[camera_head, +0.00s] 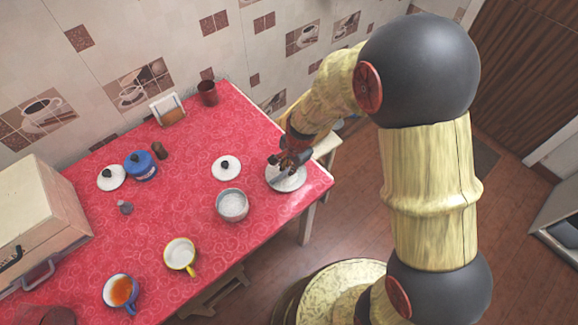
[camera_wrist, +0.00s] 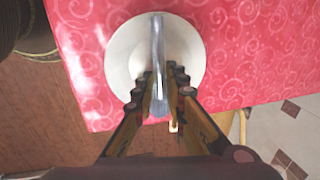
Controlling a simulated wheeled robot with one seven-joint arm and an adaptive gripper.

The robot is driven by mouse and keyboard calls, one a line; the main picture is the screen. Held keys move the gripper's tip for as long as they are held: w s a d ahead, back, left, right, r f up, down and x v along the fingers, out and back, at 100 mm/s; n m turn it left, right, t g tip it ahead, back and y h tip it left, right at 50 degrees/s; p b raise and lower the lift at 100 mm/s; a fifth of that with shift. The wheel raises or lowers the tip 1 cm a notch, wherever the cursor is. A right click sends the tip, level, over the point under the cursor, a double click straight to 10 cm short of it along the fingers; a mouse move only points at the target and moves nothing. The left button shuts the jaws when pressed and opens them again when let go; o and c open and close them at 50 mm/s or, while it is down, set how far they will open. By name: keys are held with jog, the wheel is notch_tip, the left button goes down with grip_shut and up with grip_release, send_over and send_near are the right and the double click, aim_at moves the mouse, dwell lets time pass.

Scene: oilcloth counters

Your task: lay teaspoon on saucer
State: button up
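The white saucer (camera_wrist: 120,55) lies near the counter's edge in the wrist view. It also shows at the right end of the red counter in the head view (camera_head: 289,184). The grey metal teaspoon (camera_wrist: 157,45) lies lengthwise across the saucer, one end near its far rim and the other past its near rim, between my fingers. My gripper (camera_wrist: 160,72) is right over the saucer, fingers on both sides of the teaspoon. A narrow gap shows between the fingertips, wider than the spoon, so it looks slightly open. Whether the spoon fully rests on the saucer is hard to tell.
A metal bowl (camera_head: 232,206) and a white lid (camera_head: 226,168) stand left of the saucer. A yellow cup (camera_head: 180,254), an orange-filled cup (camera_head: 121,291) and a blue pot (camera_head: 140,165) are farther left. The counter's edge is close to the saucer.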

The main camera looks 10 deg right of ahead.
jog(key=o, duration=0.3)
jog(key=shift+o, duration=0.2)
jog(key=s+d+r+n+t+p, duration=0.1)
jog(key=s+d+r+n+p, duration=0.15)
jog(key=r, duration=0.65)
jog(key=s+d+r+n+p, duration=0.1)
jog(key=s+d+r, duration=0.2)
jog(key=r, duration=0.7)
jog(key=s+d+r+n+t+p, duration=0.1)
jog(key=s+d+r+n+p, duration=0.15)
jog(key=r, duration=0.65)
jog(key=s+d+r+n+t, duration=0.1)
jog(key=s+d+r+n, duration=0.1)
jog(key=s+r, duration=0.2)
jog(key=s+d+r+n+h+b, duration=0.1)
jog(key=s+d+r+n, duration=0.2)
jog(key=s, duration=0.5)
jog(key=shift+r+t, duration=0.4)
jog(key=shift+d, duration=0.15)
jog(key=shift+c, duration=1.2)
